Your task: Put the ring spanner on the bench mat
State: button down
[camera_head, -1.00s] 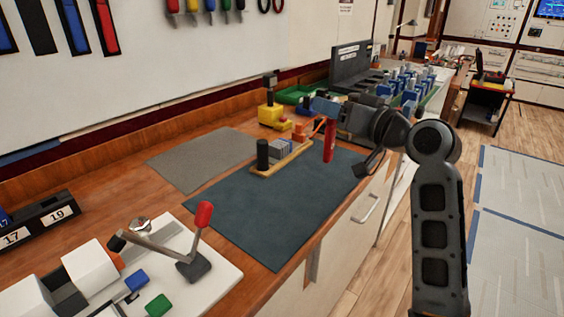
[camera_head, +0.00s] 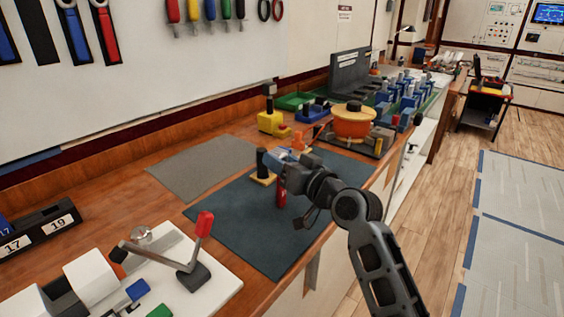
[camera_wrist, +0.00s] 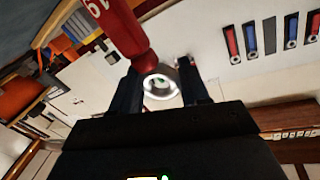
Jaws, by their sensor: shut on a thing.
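The ring spanner (camera_head: 281,194) has a red handle and hangs roughly upright over the dark blue bench mat (camera_head: 250,233). In the wrist view the spanner (camera_wrist: 118,28) shows a white "19" on its handle and a metal ring end between the fingers. My gripper (camera_wrist: 160,85) is shut on that ring end. In the head view my gripper (camera_head: 279,171) is above the mat's right part. I cannot tell whether the spanner's lower end touches the mat.
A wooden holder with a black post (camera_head: 262,163) stands close behind the gripper. A grey mat (camera_head: 200,168) lies to the left. An orange round device (camera_head: 352,121) stands beyond. The mat's front part is clear.

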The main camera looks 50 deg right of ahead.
jog(key=shift+f, duration=0.15)
jog(key=c, duration=0.5)
grip_release()
jog(key=shift+c, duration=0.2)
jog(key=shift+r, duration=0.25)
jog(key=s+a+b, duration=0.2)
jog(key=s, duration=0.9)
jog(key=shift+s+a, duration=0.15)
jog(key=shift+s, duration=0.25)
jog(key=shift+f, duration=0.1)
